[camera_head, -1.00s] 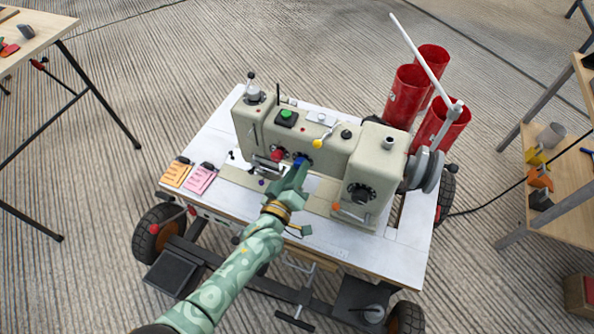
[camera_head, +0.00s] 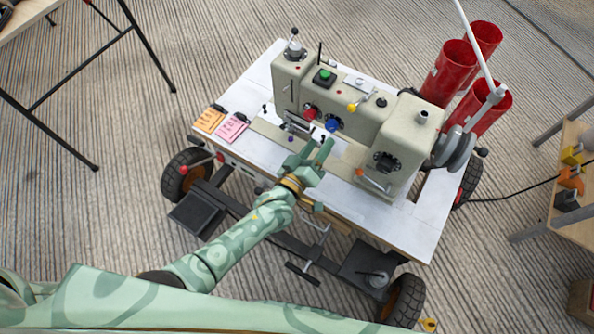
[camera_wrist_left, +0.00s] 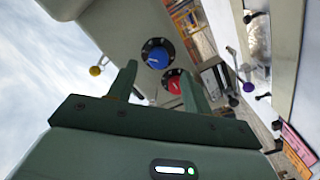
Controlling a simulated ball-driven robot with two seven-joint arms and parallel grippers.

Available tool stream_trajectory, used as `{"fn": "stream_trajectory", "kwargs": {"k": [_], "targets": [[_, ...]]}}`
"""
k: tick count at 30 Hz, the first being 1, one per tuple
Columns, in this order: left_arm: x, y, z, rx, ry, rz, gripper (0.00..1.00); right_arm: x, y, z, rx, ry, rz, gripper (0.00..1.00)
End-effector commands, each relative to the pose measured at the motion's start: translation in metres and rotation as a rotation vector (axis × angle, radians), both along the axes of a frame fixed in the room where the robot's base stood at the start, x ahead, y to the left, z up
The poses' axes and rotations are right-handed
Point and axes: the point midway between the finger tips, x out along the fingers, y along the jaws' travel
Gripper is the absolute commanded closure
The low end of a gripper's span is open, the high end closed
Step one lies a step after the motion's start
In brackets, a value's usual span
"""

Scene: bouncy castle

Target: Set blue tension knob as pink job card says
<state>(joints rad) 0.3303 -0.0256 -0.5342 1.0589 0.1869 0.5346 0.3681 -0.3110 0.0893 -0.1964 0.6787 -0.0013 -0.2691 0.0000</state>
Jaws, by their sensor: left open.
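The blue tension knob (camera_head: 332,125) is on the front of the cream sewing machine (camera_head: 352,112), right of a red knob (camera_head: 310,111). In the left wrist view the blue knob (camera_wrist_left: 158,55) has a pale pointer mark and a dark dial; its scale is too small to read. My left gripper (camera_head: 317,146) is open and empty, in front of the knob and apart from it. Its fingers (camera_wrist_left: 159,75) show in the wrist view. The pink job card (camera_head: 231,127) lies at the table's left end; its writing is not legible. My right gripper is out of view.
An orange card (camera_head: 210,118) lies beside the pink one. A yellow-tipped lever (camera_head: 353,107) is right of the blue knob, and an orange-tipped lever (camera_head: 361,172) is lower right. Red cylinders (camera_head: 446,72) stand behind the machine. The white tabletop (camera_head: 250,147) is mostly clear at front left.

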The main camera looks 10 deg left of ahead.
Motion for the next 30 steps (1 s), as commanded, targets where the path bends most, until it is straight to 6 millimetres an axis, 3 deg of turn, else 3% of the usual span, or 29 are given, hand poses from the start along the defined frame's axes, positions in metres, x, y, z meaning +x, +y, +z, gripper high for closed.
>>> {"fn": "stream_trajectory", "kwargs": {"k": [1,6,12,18,30], "targets": [[-0.014,0.006,0.007,0.001,-0.003,0.000,0.50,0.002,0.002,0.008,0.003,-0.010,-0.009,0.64],[-0.057,0.024,0.006,0.002,-0.001,-0.001,0.50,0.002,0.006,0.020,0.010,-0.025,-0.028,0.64],[-0.092,0.038,0.002,0.001,0.001,0.000,0.50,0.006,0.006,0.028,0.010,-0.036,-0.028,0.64],[-0.105,0.044,0.001,0.001,0.000,-0.001,0.50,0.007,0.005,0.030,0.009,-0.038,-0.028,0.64],[-0.106,0.044,0.000,0.001,0.001,0.000,0.50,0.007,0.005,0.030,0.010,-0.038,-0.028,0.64]]}}
